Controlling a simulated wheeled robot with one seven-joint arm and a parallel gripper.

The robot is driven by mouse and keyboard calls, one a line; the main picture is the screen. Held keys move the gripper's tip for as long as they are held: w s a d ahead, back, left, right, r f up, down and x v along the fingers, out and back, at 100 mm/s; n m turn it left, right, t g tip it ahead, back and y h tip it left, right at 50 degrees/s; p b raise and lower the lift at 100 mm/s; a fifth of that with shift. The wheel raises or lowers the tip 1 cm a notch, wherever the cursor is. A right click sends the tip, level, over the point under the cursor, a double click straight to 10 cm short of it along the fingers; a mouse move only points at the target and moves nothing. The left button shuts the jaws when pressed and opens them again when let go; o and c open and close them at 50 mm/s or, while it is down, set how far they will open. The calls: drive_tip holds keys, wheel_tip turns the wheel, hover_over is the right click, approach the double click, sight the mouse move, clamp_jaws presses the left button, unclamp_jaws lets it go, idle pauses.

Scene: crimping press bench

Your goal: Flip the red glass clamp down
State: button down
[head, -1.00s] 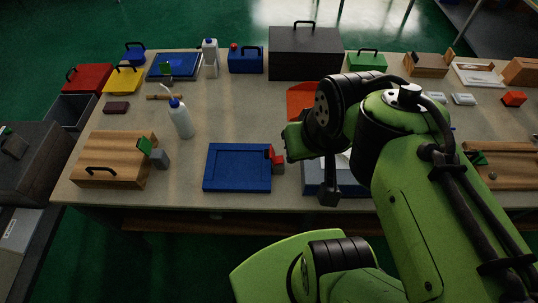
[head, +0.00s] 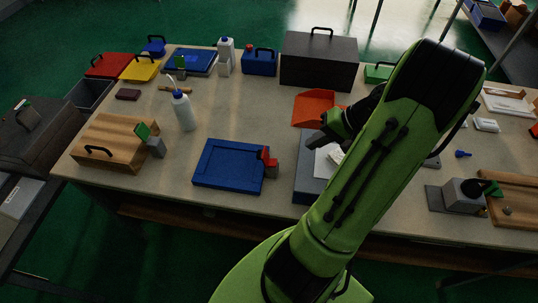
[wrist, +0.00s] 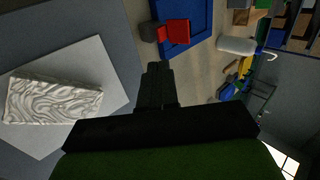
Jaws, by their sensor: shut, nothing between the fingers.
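The red clamp (head: 266,156) sits on a small grey block at the right edge of a blue framed panel (head: 220,163). Its red plate stands up from the block, tilted. In the wrist view the red clamp (wrist: 174,32) is beyond my fingertips, beside the blue panel (wrist: 190,12). My gripper (head: 314,141) is to the right of the clamp and apart from it. In the wrist view my gripper (wrist: 153,68) has its fingers together with nothing between them.
A grey base (head: 306,181) with a white sheet and a pale patterned block (wrist: 54,100) lies close to my gripper. A white bottle (head: 183,110) and a wooden box (head: 110,148) with a green clamp stand left. An orange tray (head: 312,108) lies behind. Bench surface behind the blue panel is clear.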

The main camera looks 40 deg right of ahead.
drive_tip(key=b, duration=0.4)
approach(267, 160)
wheel_tip(267, 160, down, 4)
drive_tip(key=shift+d+f, duration=0.1)
drive_tip(key=shift+f, duration=0.05)
drive_tip(key=w+a, duration=0.2)
drive_tip(key=w, duration=0.1)
drive_tip(key=shift+a+f+b, duration=0.2)
drive_tip(key=shift+f+b, duration=0.1)
drive_tip(key=shift+f, duration=0.1)
drive_tip(key=shift+w+r, duration=0.1)
drive_tip(key=shift+w, duration=0.05)
